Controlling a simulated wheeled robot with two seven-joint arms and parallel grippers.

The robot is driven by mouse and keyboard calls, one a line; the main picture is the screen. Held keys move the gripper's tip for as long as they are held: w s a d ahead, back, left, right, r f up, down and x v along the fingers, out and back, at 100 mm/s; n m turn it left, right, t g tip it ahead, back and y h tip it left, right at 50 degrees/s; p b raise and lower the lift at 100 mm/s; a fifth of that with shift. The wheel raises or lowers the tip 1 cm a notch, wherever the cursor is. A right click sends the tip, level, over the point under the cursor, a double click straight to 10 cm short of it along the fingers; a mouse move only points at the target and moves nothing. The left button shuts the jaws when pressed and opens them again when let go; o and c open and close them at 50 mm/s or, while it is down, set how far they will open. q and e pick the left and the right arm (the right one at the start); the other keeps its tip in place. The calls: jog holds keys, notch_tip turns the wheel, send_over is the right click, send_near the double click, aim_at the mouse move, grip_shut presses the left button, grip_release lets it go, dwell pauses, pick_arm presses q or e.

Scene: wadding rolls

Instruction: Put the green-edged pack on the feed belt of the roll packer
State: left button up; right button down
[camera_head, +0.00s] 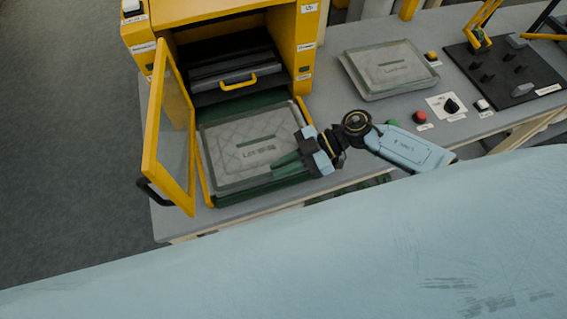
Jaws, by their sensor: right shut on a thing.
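A flat, clear-wrapped grey pack (235,143) with a dark green strip and printed lettering is at the open front of the yellow roll packer (305,50). It lies over the green feed belt (248,106), between yellow side rails. Whether it rests fully on the belt or is held just above it, I cannot tell. My right gripper (287,167) reaches in from the right and is shut on the pack's right edge, its green fingers overlapping the pack. A green border shows only faintly on the pack. My left gripper is not in view.
The packer's yellow-framed clear door (170,130) stands open at the left. A similar wrapped pack (388,68) lies on the grey bench at the back. A red button (419,117), a black knob (451,105) and a dark fixture board (505,72) are to the right.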

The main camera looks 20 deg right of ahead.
jog(key=c, duration=1.5)
grip_release()
jog(key=shift+r, duration=0.3)
jog(key=v, duration=1.2)
jog(key=shift+r, duration=0.3)
